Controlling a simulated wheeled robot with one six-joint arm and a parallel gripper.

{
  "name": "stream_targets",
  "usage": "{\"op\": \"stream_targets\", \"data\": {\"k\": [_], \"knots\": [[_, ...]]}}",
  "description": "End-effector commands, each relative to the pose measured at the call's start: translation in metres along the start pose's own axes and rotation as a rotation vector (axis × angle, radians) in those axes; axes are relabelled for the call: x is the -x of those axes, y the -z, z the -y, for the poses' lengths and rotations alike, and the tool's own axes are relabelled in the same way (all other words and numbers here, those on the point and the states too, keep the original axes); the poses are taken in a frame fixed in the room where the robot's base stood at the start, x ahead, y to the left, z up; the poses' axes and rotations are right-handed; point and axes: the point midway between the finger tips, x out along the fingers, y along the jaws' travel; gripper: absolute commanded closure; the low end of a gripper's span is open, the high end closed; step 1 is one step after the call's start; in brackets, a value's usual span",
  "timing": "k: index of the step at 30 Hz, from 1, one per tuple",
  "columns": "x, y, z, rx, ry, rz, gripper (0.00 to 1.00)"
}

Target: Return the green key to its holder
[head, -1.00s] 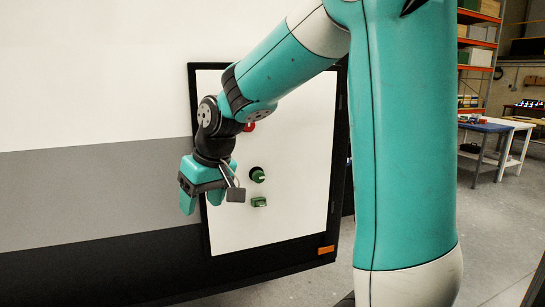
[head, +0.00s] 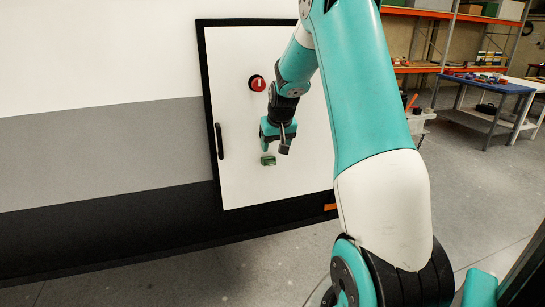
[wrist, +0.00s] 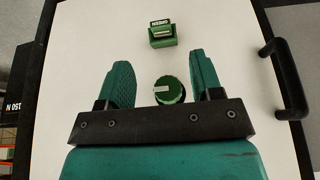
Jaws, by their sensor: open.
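The green key (wrist: 168,91) shows in the wrist view as a round green knob with a pale bar, set on the white panel. Its base is partly hidden by my gripper. The green holder (wrist: 162,36), a small block with a GREEN label, is fixed on the panel beyond the fingertips; it also shows in the head view (head: 268,160). My gripper (wrist: 161,72) is open, one finger on each side of the key, with gaps on both sides. In the head view my gripper (head: 267,145) is in front of the panel just above the holder and hides the key.
A red knob (head: 257,83) sits higher on the white panel (head: 240,185). A black handle (head: 219,141) is at the panel's left edge in the head view; it also shows at right in the wrist view (wrist: 285,80). A blue workbench (head: 485,84) stands far right.

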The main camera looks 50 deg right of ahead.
Motion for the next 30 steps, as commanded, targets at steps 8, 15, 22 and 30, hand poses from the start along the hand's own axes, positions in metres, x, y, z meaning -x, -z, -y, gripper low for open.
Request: {"op": "stream_targets", "data": {"k": [8, 15, 22, 30], "knots": [[-0.054, 0.0, 0.001, 0.001, 0.0, 0.004, 0.4], [-0.082, 0.001, 0.001, 0.001, 0.0, 0.001, 0.4], [-0.088, 0.0, 0.001, 0.001, 0.0, -0.001, 0.4], [-0.088, 0.0, 0.001, 0.001, 0.0, -0.001, 0.7]]}}
